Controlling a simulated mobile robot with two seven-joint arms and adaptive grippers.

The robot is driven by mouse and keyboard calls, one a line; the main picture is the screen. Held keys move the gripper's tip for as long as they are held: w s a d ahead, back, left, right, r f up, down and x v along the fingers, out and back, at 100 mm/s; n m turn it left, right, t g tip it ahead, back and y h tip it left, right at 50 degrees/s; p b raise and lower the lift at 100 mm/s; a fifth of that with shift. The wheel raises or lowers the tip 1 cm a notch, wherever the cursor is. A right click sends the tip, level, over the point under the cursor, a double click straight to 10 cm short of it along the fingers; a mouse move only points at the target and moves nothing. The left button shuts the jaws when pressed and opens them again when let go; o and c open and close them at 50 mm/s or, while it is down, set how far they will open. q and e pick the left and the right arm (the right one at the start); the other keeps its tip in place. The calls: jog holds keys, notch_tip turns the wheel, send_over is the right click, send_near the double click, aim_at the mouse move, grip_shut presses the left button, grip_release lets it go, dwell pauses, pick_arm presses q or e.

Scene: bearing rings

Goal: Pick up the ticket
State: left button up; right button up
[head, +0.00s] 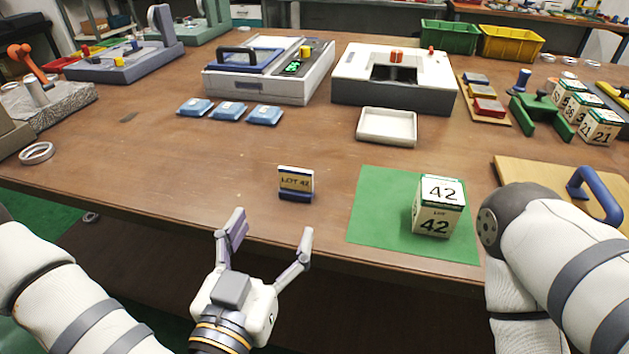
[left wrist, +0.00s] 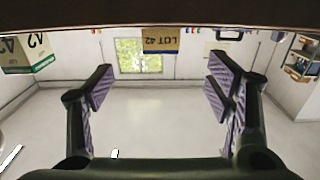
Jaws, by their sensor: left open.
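The ticket (head: 296,180), a tan card marked LOT 42, stands upright in a small dark blue holder (head: 295,196) near the table's front edge. In the left wrist view the ticket (left wrist: 160,41) shows upside down, between the open fingers and beyond their tips. My left gripper (head: 270,232) is open and empty, in front of the table edge, on the near side of the ticket and apart from it. Its fingers also show spread in the left wrist view (left wrist: 161,84). My right arm comes in at the right; its gripper is not in view.
A white box marked 42 (head: 437,212) stands on a green mat (head: 378,213) right of the ticket. A white tray (head: 387,127) and several blue pieces (head: 229,111) lie behind. A metal ring (head: 37,153) lies at left. The table around the ticket is clear.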

aim_at(295, 178)
pick_arm(q)
jog(key=x, duration=1.1)
jog(key=shift+w+r+b, duration=0.15)
jog(key=shift+r+b, duration=0.1)
jog(key=shift+b, duration=0.1)
jog(key=c, duration=1.3)
